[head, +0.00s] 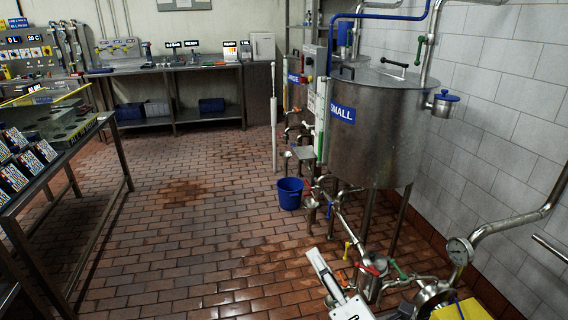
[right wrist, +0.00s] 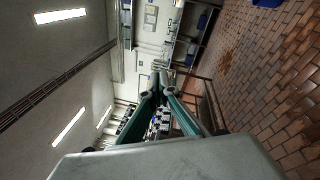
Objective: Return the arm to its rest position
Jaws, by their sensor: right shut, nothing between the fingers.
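My right gripper (right wrist: 161,78) shows in the right wrist view, with its two teal fingers drawn together at the tips. It is shut and empty, and it points across the room toward the far wall and the workbench. A pale part at the bottom of the head view, in front of the valves, looks like part of my right arm. My left gripper is in neither view.
A blue bucket (head: 290,194) stands on the brick floor. A bench (head: 140,70) lines the back. The middle floor is clear.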

